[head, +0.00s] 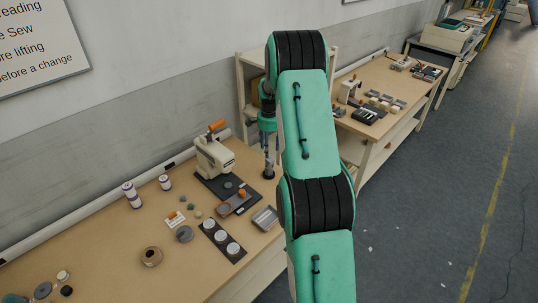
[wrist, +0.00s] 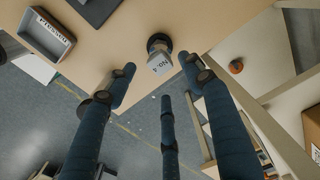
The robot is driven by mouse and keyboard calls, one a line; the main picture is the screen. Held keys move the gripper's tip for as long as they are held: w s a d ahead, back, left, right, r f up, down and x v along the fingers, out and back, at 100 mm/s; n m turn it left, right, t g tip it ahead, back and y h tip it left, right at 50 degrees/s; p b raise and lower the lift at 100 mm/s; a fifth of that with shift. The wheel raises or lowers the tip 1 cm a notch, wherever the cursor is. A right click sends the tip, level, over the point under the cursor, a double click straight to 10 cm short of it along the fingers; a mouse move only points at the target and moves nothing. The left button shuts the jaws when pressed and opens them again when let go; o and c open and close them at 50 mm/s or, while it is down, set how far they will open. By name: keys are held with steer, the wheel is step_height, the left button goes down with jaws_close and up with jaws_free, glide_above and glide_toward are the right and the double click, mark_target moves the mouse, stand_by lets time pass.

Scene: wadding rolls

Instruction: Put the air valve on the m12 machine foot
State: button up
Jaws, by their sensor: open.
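My gripper (head: 268,143) hangs pointing down over the far right corner of the near table. In the wrist view its blue fingers (wrist: 161,79) are spread, with nothing held between them. A small grey piece with a dark round part and a "No.4" label (wrist: 160,60) stands at the table edge just beyond the fingertips. In the head view a dark-based piece (head: 268,173) shows right below the fingers, partly hidden by them. I cannot tell which piece is the air valve or the m12 machine foot.
A grey tray (head: 265,217) lies near the front edge; it also shows in the wrist view (wrist: 45,36). A sewing machine (head: 213,157) stands on a dark plate. A dark strip with white discs (head: 221,237), rolls and spools (head: 133,195) lie leftward.

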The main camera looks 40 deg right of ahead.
mark_target(269, 159)
steer(key=shift+r, duration=1.5)
steer(key=s+a+r+n+t, duration=0.1)
steer(key=s+a+r+n, duration=0.3)
steer(key=a+r, duration=0.95)
steer(key=s+a+r+n+t, duration=0.1)
steer(key=s+a+r+n, duration=0.25)
steer(key=a+r, duration=1.05)
steer(key=s+a+r+n+t, duration=0.1)
steer(key=s+a+r+n, duration=0.1)
steer(key=s+a, duration=0.45)
steer(key=s+a+r+n+t, duration=0.1)
steer(key=s+a+r+n, duration=0.15)
steer(key=s+a, duration=0.35)
steer(key=s+a+f+n+t, duration=0.1)
steer(key=s+a+n, duration=0.4)
steer(key=s+a, duration=0.6)
steer(key=s, duration=0.4)
steer(key=shift+f+n, duration=0.3)
steer(key=shift+f, duration=0.05)
